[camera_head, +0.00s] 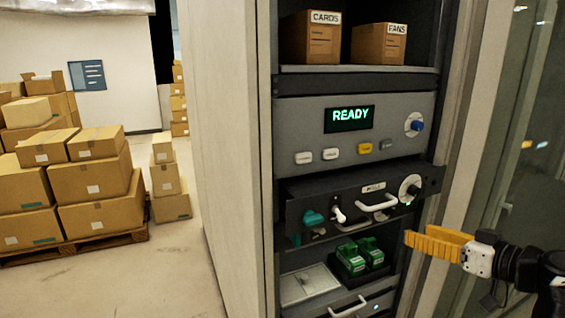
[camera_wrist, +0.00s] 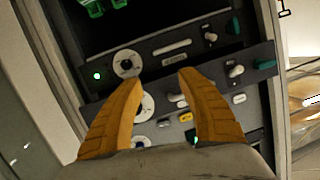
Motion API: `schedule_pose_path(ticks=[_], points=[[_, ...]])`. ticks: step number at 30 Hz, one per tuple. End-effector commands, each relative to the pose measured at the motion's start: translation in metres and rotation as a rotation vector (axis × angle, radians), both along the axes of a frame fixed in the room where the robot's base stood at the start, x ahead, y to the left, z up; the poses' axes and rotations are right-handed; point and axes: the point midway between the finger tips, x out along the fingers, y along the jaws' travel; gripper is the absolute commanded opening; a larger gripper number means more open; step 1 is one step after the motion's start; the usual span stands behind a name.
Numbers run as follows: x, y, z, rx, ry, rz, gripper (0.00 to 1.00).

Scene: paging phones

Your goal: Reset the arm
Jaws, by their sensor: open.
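My gripper (camera_head: 432,243) is at the lower right of the head view, in front of the rack's right side. Its orange fingers are apart and empty. In the wrist view my gripper (camera_wrist: 152,88) points at the rack, with its two fingers spread and nothing between them. The rack's drawer panel (camera_head: 345,222) has a teal handle, white switches, a white pull handle (camera_head: 378,203) and a round dial (camera_head: 410,188). In the wrist view the dial (camera_wrist: 127,64) shows ahead of the left finger. I cannot tell whether a fingertip touches the panel.
A display (camera_head: 349,119) reads READY above several coloured buttons. Boxes marked CARDS (camera_head: 310,38) and FANS (camera_head: 379,44) stand on the upper shelf. Green modules (camera_head: 360,256) sit in a tray below the drawer panel. Stacked cartons (camera_head: 90,180) stand at left, with clear floor before them.

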Motion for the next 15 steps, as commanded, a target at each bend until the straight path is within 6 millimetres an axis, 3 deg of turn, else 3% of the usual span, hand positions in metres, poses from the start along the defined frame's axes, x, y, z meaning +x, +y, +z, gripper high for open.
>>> schedule_pose_path(ticks=[1, 3, 6, 9, 15], points=[[-0.009, 0.04, -0.023, 0.002, 0.11, 0.025, 0.46], [-0.028, 0.083, -0.055, -0.011, 0.283, 0.021, 0.46], [-0.066, 0.125, -0.096, -0.062, 0.486, -0.031, 0.46], [-0.105, 0.146, -0.128, -0.139, 0.613, -0.118, 0.46], [-0.153, 0.15, -0.159, -0.258, 0.669, -0.282, 0.46]])
